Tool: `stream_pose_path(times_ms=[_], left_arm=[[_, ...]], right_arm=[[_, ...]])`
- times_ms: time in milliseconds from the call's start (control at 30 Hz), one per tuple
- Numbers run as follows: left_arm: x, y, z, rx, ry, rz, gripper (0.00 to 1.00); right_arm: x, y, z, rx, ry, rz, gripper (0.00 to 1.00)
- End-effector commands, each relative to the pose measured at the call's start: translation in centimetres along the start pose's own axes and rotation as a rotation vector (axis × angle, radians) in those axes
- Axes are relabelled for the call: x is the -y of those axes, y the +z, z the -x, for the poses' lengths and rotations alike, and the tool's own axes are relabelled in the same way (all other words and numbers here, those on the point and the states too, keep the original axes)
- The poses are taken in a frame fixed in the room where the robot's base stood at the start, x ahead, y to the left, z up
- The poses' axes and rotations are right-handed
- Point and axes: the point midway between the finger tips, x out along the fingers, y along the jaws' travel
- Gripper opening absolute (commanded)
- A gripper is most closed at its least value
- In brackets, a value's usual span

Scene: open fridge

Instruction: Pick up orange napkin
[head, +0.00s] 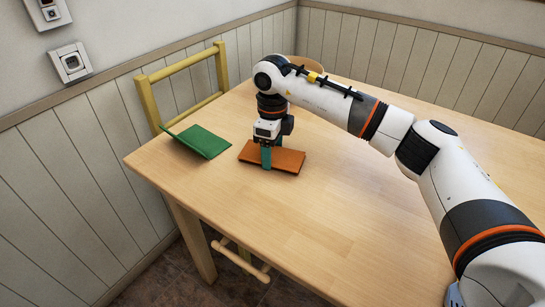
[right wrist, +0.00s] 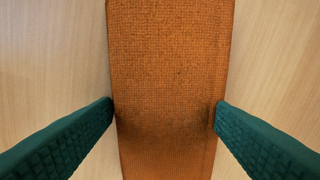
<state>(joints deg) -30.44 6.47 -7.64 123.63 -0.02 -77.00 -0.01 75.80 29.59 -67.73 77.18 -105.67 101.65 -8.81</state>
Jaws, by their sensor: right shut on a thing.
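The orange napkin (head: 287,159) lies on the wooden table as a flat folded strip. My right gripper (head: 267,163) points straight down over the napkin's left part in the head view. In the right wrist view the orange napkin (right wrist: 170,70) runs from top to bottom, and the green fingers of the right gripper (right wrist: 164,116) press on its two long edges. The right gripper is shut on the napkin, which still looks level with the tabletop. My left gripper is not in view.
A green napkin (head: 203,141) lies on the wooden table (head: 330,215) near its left edge, with one side raised. A yellow-green chair (head: 150,105) stands behind that edge. Another chair back (head: 309,70) shows at the far side. The table's front and middle are clear.

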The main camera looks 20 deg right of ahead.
Motion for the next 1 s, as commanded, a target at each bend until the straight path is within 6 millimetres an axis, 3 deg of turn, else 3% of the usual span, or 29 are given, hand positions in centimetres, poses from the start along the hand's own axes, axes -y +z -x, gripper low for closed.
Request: stream_pose_path(times_ms=[267,367,700,1000], left_arm=[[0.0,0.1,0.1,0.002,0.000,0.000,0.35],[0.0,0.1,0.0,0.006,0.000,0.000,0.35],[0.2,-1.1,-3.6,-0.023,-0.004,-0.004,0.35],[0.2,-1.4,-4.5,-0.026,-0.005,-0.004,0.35]], right_arm=[[0.0,0.0,0.5,-0.002,0.001,0.000,0.44],[-0.1,-0.1,1.7,-0.003,0.002,0.000,0.44],[-0.1,0.0,8.3,-0.003,0.002,-0.001,0.44],[0.0,0.0,10.1,-0.001,0.000,0.000,0.44]])
